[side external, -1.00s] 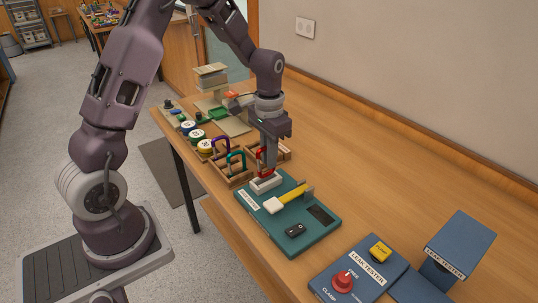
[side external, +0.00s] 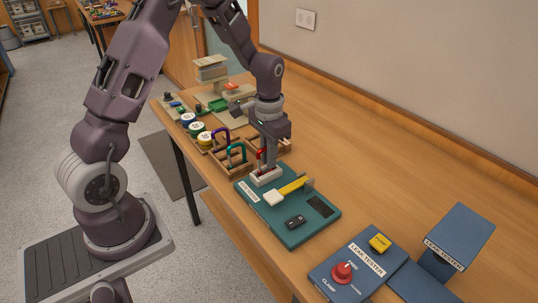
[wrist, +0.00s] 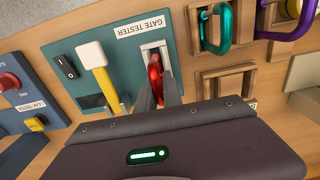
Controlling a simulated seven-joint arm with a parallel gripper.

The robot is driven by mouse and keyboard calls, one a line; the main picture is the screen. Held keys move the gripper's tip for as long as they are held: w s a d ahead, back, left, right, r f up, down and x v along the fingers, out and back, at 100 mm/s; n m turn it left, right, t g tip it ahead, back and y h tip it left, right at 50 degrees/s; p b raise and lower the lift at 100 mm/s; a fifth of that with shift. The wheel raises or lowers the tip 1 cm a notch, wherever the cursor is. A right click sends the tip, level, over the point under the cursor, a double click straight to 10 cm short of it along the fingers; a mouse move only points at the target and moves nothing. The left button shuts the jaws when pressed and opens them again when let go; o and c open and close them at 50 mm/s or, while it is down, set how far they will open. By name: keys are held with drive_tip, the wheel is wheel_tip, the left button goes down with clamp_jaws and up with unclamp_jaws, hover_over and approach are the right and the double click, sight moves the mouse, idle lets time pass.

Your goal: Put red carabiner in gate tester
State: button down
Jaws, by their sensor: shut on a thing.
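The red carabiner (wrist: 154,72) stands upright between my fingers at the white slotted holder of the gate tester. It also shows in the side view (side external: 261,158). The gate tester is a teal board (side external: 283,228) with a white holder (side external: 266,177), a yellow lever with a white end (side external: 285,192) and a black switch (side external: 295,222). My gripper (wrist: 158,90) is shut on the red carabiner, pointing down over the holder. The carabiner's lower end meets the holder's slot; how deep it sits is hard to tell.
A wooden rack beside the tester holds a teal carabiner (side external: 236,154) and a purple carabiner (side external: 220,137). An empty wooden compartment (wrist: 228,84) is next to the holder. The blue leak tester (side external: 355,262) stands nearer the camera. The table along the wall is clear.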

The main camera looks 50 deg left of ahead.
drive_tip(key=shift+f, duration=0.1)
idle(0.3)
drive_tip(key=c, duration=0.9)
unclamp_jaws()
drive_tip(key=shift+r, duration=4.1)
